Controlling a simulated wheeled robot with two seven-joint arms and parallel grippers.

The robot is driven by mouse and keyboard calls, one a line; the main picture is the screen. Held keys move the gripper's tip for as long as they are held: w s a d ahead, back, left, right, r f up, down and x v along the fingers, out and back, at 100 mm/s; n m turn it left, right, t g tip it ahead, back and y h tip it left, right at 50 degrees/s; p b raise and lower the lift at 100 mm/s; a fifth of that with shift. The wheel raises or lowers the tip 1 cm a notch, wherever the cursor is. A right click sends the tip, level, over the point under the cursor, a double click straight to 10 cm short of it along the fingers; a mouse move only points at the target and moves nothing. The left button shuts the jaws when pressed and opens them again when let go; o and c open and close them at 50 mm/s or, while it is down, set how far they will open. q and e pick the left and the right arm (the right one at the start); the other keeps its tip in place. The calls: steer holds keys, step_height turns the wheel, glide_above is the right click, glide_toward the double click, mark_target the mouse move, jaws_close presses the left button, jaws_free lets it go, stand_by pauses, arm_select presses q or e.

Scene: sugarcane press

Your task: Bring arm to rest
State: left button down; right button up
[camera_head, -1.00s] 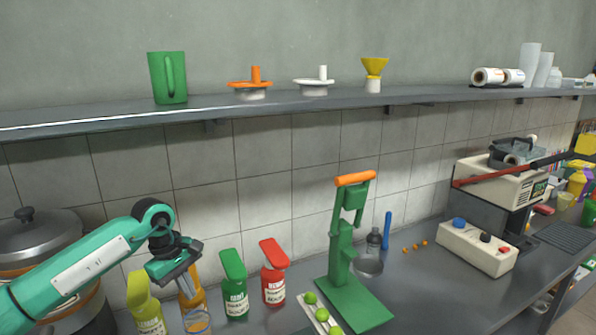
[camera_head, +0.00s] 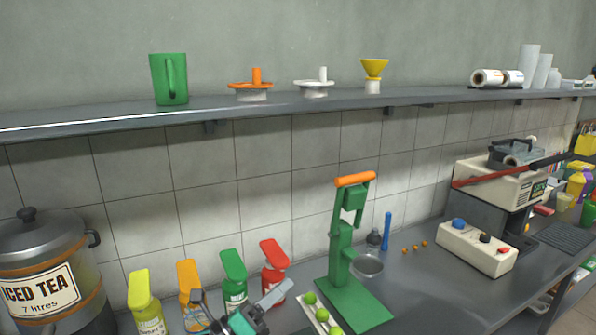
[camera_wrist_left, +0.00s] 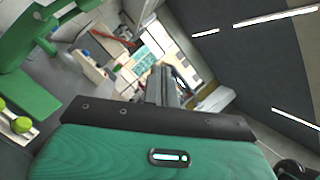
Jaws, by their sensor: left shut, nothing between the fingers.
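My left gripper (camera_head: 284,287) is low at the bottom edge of the head view, in front of the green and red sauce bottles. Its grey fingers are shut and empty and point up to the right. They also show in the left wrist view (camera_wrist_left: 165,78), reaching away over the green wrist housing. Most of the left arm is below the head view. My right gripper is not in view.
The green press (camera_head: 345,240) stands right of the gripper, with green limes (camera_head: 322,314) at its base. Yellow (camera_head: 145,300), orange (camera_head: 187,280), green (camera_head: 234,275) and red (camera_head: 273,262) bottles stand close by. An iced tea urn (camera_head: 45,265) is at left.

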arm_select(q)
steer(key=s+a+f+n+t+y, duration=0.1)
steer(key=s+a+f+n+y, duration=0.2)
steer(key=a+f+n+y, duration=0.85)
steer(key=s+a+f+n+t+y, duration=0.1)
steer(key=s+a+f+n+y, duration=0.35)
steer(key=n, duration=1.15)
steer(key=s+a+f+n+g+y, duration=0.15)
steer(key=s+f+n+g, duration=0.4)
steer(key=s, duration=0.55)
steer(key=s+a+f+n+g+y, duration=0.1)
steer(key=s+a+f+n+g, duration=0.15)
steer(key=s+f+g, duration=0.65)
step_height(320, 180, down, 29)
steer(key=s+t, duration=0.2)
steer(key=s+a+f+g, duration=0.1)
steer(key=s+a+f, duration=0.1)
steer(key=s+f, duration=1.7)
steer(key=shift+s+a+f+g, duration=0.35)
steer(key=shift+a+f, duration=0.05)
steer(key=shift+f, duration=0.5)
